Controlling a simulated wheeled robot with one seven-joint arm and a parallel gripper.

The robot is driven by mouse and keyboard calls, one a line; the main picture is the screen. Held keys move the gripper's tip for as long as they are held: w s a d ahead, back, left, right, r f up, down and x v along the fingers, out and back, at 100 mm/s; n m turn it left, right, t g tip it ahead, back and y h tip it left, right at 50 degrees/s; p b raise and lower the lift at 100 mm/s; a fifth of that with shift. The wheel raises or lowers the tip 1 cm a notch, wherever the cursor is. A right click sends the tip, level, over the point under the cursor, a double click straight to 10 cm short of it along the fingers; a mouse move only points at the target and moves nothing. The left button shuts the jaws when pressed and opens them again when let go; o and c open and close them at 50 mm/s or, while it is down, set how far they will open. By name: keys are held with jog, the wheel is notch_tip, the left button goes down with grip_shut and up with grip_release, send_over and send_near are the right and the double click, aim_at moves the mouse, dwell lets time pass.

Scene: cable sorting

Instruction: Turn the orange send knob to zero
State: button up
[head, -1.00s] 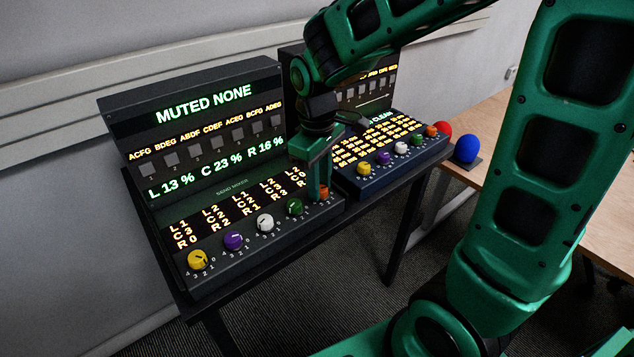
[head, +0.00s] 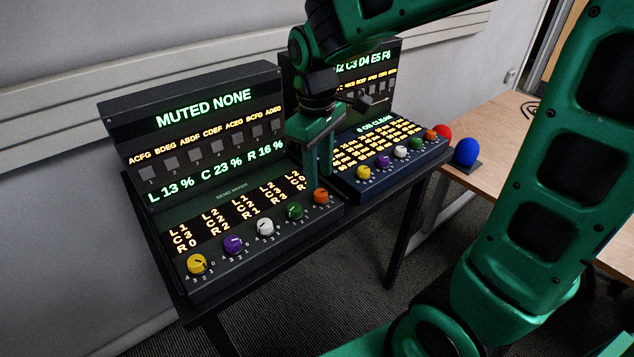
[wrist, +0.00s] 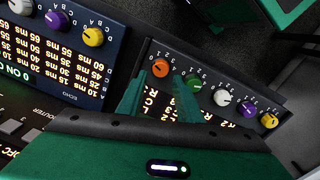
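The orange send knob (head: 320,196) is at the right end of the knob row on the near send mixer panel (head: 240,282). It also shows in the wrist view (wrist: 160,67), just beyond and between the fingertips. My gripper (head: 318,176) is above and behind the knob, over the mixer's right part, apart from it. In the wrist view my gripper (wrist: 161,88) has its two fingers spread with nothing between them. The knob's pointer setting is too small to read. The fingers partly hide the right column of the send display.
Green (head: 294,211), white (head: 265,227), purple (head: 233,244) and yellow (head: 197,263) knobs run leftward from the orange one. A second panel (head: 400,165) with similar knobs, including an orange one, stands close at right. Red (head: 443,131) and blue (head: 467,150) buttons sit beyond.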

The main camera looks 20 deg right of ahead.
aim_at(318, 193)
notch_tip(318, 193, up, 6)
jog(key=shift+a+f, duration=0.1)
dwell(0.5)
jog(key=s+d+f+m, duration=0.3)
jog(key=s+d+m, duration=0.3)
jog(key=s+d, duration=0.2)
jog(key=s+d+f+m, duration=0.3)
jog(key=s+d+m, duration=0.3)
jog(key=s+d, duration=0.3)
jog(key=s, duration=0.3)
jog(key=shift+s+d+f+m+y, duration=0.15)
jog(key=shift+d+f+m+y, duration=0.15)
jog(key=shift+y, duration=0.1)
